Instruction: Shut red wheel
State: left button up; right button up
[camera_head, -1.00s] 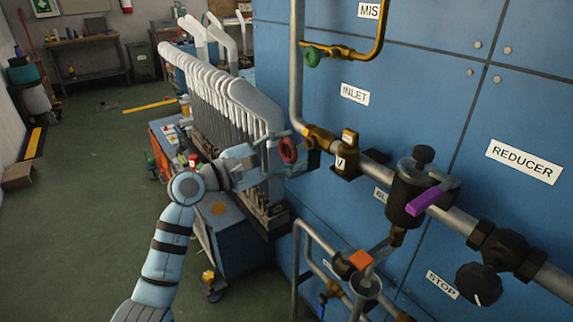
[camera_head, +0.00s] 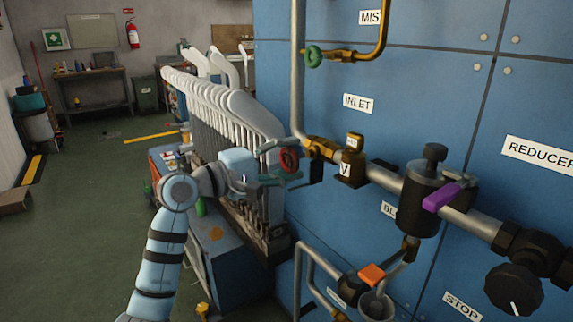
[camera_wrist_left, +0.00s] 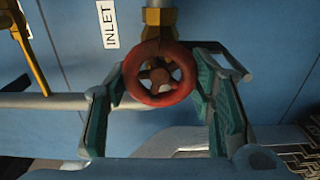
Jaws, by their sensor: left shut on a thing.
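The red wheel (camera_head: 289,160) is a small handwheel on the brass valve at the left end of the pipe, under the INLET label. In the left wrist view the red wheel (camera_wrist_left: 158,74) faces the camera, its spokes and hub visible. My left gripper (camera_head: 290,160) has its teal-padded fingers on either side of the wheel. In the left wrist view the left gripper (camera_wrist_left: 160,82) is shut on the rim, one finger at each side. My right gripper is not in view.
A purple lever (camera_head: 443,197) and a black knob (camera_head: 513,289) sit on the pipe to the right. A green handwheel (camera_head: 313,56) is above. A row of grey sock forms (camera_head: 225,110) stands close behind my left arm. The floor at left is mostly clear.

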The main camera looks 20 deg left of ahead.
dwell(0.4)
pick_arm(q)
jog(key=o, duration=1.2)
jog(key=shift+c, duration=0.2)
jog(key=shift+s+a, duration=0.25)
jog(key=shift+a, duration=0.05)
jog(key=v, duration=1.1)
jog(key=shift+s, duration=0.15)
